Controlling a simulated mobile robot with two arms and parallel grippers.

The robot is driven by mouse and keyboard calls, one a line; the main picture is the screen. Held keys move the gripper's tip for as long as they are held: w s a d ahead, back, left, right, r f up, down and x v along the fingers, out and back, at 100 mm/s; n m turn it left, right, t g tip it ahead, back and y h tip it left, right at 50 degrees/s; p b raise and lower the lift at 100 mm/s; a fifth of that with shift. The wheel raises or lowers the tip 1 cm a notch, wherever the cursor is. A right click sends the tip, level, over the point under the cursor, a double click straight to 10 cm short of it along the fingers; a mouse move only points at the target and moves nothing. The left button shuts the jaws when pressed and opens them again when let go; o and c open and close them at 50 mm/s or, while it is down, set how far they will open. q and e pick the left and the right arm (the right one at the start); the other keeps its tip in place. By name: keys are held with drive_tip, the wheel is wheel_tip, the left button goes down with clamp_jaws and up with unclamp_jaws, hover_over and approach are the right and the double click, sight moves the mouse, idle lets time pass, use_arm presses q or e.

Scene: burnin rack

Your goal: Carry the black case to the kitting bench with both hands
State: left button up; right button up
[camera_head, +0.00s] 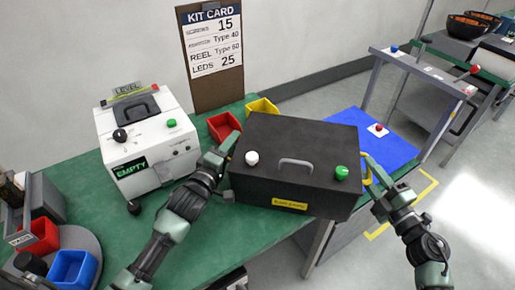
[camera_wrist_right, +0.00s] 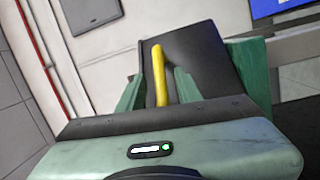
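The black case (camera_head: 275,188) is in the middle of the head view, with a grey top handle, a white knob, a green knob and a yellow front label. It looks raised over the green bench, its right end reaching past the front edge. My left gripper (camera_head: 229,150) is at its left side; the fingertips are partly hidden, but it appears shut on the case there. My right gripper (camera_head: 369,176) is at the right side, shut on a yellow side handle (camera_wrist_right: 158,75), which stands between the fingers in the right wrist view. The kitting bench (camera_head: 80,190) is the green-topped one.
A white machine (camera_head: 150,150) marked EMPTY stands left on the bench. Red (camera_head: 222,126) and yellow (camera_head: 262,107) bins are behind the case. A blue mat (camera_head: 385,150) with a red button is at right. A round tray with red and blue bins is front left. A grey frame (camera_head: 410,65) stands behind.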

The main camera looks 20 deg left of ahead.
use_arm(q)
drive_tip(key=shift+s, duration=0.1)
drive_tip(key=shift+s+f, duration=0.1)
drive_tip(key=shift+s, duration=0.25)
drive_tip(key=s, duration=0.3)
drive_tip(key=s+a, duration=0.1)
drive_tip(key=s, duration=0.6)
drive_tip(key=shift+s+a+r, duration=0.2)
drive_tip(key=shift+s+r, duration=0.05)
drive_tip(key=shift+s, duration=0.25)
use_arm(e)
drive_tip(key=shift+s+d+f, duration=0.15)
drive_tip(key=shift+s+d, duration=0.2)
drive_tip(key=shift+s, duration=0.1)
drive_tip(key=r+v, duration=0.1)
drive_tip(key=v, duration=0.9)
drive_tip(key=shift+s+d+f, duration=0.25)
drive_tip(key=shift+s+f, duration=0.1)
drive_tip(key=shift+f, duration=0.05)
